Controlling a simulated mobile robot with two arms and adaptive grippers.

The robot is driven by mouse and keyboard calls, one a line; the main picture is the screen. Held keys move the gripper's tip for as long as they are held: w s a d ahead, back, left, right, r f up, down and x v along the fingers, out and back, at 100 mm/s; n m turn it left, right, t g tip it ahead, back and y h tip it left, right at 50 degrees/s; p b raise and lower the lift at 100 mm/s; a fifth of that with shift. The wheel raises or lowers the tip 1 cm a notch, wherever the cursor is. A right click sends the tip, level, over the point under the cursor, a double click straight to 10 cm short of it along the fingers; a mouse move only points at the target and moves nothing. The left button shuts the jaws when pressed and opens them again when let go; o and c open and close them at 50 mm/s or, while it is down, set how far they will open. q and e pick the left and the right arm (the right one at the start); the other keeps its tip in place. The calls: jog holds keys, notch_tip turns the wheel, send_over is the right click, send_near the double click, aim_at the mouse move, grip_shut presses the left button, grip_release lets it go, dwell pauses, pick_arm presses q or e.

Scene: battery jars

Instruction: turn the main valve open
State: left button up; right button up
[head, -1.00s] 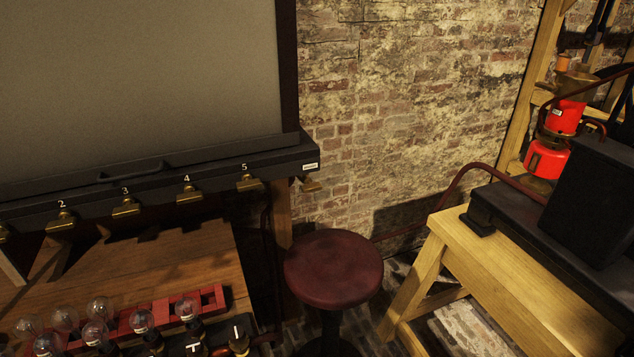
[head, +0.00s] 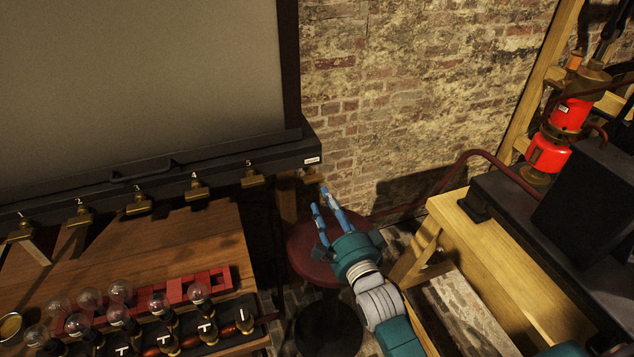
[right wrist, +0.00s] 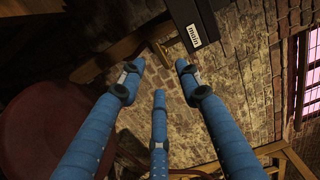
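The main valve is a small brass lever (right wrist: 160,52) at the right end of the black bar (head: 150,175), by a white label (right wrist: 193,36) that reads "main". In the head view the label (head: 312,160) is clear, but the valve is small and dark just above my fingertips. My right gripper (head: 319,197) has blue fingers and is open and empty. In the right wrist view its spread fingers (right wrist: 160,68) point toward the lever, which shows beyond and between the two upper tips. I see no contact. My left gripper is not in view.
Several numbered brass valves (head: 139,204) line the bar above a wooden table (head: 190,240) with bulbs and red blocks. A dark red stool (head: 300,250) stands below my right gripper. A wooden bench (head: 510,250) is at right. A brick wall (head: 420,90) stands behind.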

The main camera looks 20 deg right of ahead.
aim_at(313, 177)
jog(key=w+p, duration=0.1)
jog(key=w, duration=0.6)
jog(key=shift+w+a, duration=0.2)
jog(key=shift+w, duration=0.05)
grip_shut()
